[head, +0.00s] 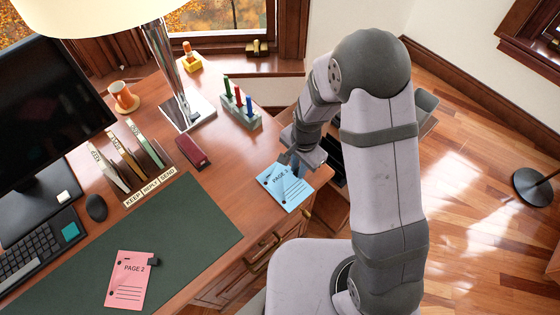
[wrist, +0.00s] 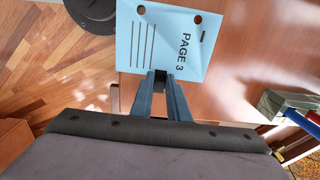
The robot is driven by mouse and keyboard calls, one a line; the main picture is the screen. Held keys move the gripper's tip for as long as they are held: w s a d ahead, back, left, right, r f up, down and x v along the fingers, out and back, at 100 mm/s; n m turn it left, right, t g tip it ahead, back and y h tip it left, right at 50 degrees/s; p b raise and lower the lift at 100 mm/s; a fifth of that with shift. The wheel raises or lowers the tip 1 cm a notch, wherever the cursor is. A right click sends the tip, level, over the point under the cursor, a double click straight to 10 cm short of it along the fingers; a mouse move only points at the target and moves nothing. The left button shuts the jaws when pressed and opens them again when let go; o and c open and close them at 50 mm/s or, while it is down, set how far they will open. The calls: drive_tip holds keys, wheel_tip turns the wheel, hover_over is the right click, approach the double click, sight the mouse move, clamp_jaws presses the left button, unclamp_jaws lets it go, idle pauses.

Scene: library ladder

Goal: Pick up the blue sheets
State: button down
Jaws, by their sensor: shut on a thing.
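The blue sheets (head: 284,186), marked "PAGE 3", are at the right edge of the desk in the head view, partly under my gripper. In the wrist view the blue sheets (wrist: 140,45) show two punched holes and several printed lines. My gripper (wrist: 161,76) is shut on their near edge. In the head view my gripper (head: 294,165) is at the sheets' upper edge, and its fingertips are hard to make out. I cannot tell whether the sheets touch the desk or are just above it.
Pink sheets (head: 130,279) marked "PAGE 2" lie on the green desk mat (head: 196,222). A sorter (head: 128,160) labelled keep, reply and send, a dark red case (head: 193,151), a holder with coloured pens (head: 241,110) and a lamp (head: 188,112) stand near. Bare desk lies left of the blue sheets.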

drive_tip(key=s+d, duration=0.2)
drive_tip(key=d, duration=0.9)
drive_tip(key=s+d, duration=0.2)
drive_tip(key=d, duration=0.9)
drive_tip(key=shift+s+d+b, duration=0.25)
drive_tip(key=shift+d+b, duration=0.05)
drive_tip(key=shift+b, duration=0.1)
drive_tip(key=shift+s+d, duration=0.1)
drive_tip(key=shift+s, duration=0.05)
drive_tip(key=s+d, duration=0.4)
drive_tip(key=shift+s+d, duration=0.3)
drive_tip(key=shift+r, duration=0.1)
